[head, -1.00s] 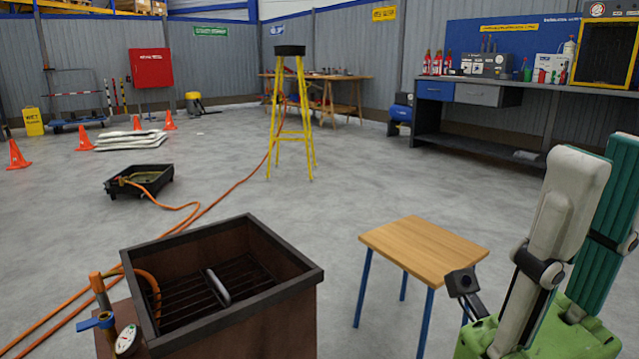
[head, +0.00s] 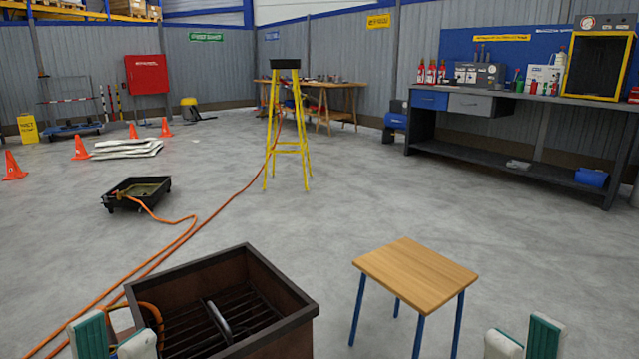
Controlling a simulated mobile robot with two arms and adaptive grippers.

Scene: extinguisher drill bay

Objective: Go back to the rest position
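My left gripper (head: 114,338) shows at the bottom left edge, only its finger tips in view. Its two green-and-white fingers stand apart, with nothing seen held between them. It is in front of the left side of the dark brown box (head: 292,292). My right gripper (head: 524,343) shows at the bottom edge, right of the small wooden-topped table (head: 415,274). Its fingers are also apart, and nothing is seen between them. The wrists and arms of both are below the picture.
The box holds a dark grate and a curved grey piece. An orange hose (head: 222,208) runs over the floor past a black tray (head: 137,190). A yellow stand (head: 271,150), orange cones (head: 81,148) and a workbench (head: 480,146) stand farther back. The middle floor is clear.

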